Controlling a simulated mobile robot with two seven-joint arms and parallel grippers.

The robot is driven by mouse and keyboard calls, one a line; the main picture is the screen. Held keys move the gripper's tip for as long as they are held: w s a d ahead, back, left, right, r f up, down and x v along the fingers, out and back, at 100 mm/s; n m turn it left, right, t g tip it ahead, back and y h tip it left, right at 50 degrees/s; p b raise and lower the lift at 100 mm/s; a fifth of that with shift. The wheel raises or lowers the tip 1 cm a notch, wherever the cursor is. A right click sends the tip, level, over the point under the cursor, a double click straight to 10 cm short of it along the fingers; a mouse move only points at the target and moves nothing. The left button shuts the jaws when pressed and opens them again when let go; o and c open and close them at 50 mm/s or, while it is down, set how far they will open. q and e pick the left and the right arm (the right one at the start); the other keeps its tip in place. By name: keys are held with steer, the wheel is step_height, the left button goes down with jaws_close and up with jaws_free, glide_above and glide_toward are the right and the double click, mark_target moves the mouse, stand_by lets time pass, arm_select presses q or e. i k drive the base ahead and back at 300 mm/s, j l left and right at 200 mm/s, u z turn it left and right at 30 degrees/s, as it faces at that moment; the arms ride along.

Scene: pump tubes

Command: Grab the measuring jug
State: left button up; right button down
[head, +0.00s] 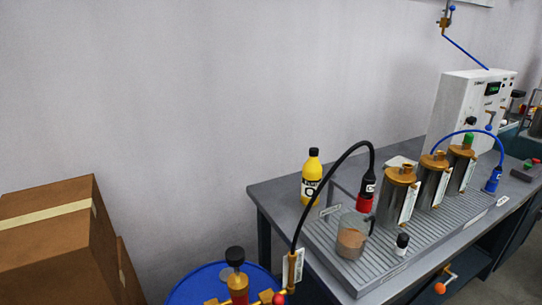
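The measuring jug (352,236) is a clear, see-through vessel with brownish contents in its lower part. It stands upright near the left end of the ribbed grey tray on the bench. A black hose (321,182) arches past it, and its red-and-black end piece (366,192) is just behind the jug's upper right. Neither of my grippers shows in the head view.
A yellow bottle (312,180) stands behind the jug. A blue drum (194,288) with brass fittings is in front left of the bench (270,192). Cardboard boxes (48,235) are at far left.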

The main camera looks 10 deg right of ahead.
mark_target(355, 229)
steer(key=i+l, duration=0.1)
steer(key=l, duration=0.75)
steer(key=i+l+u, duration=0.15)
steer(key=l, duration=0.65)
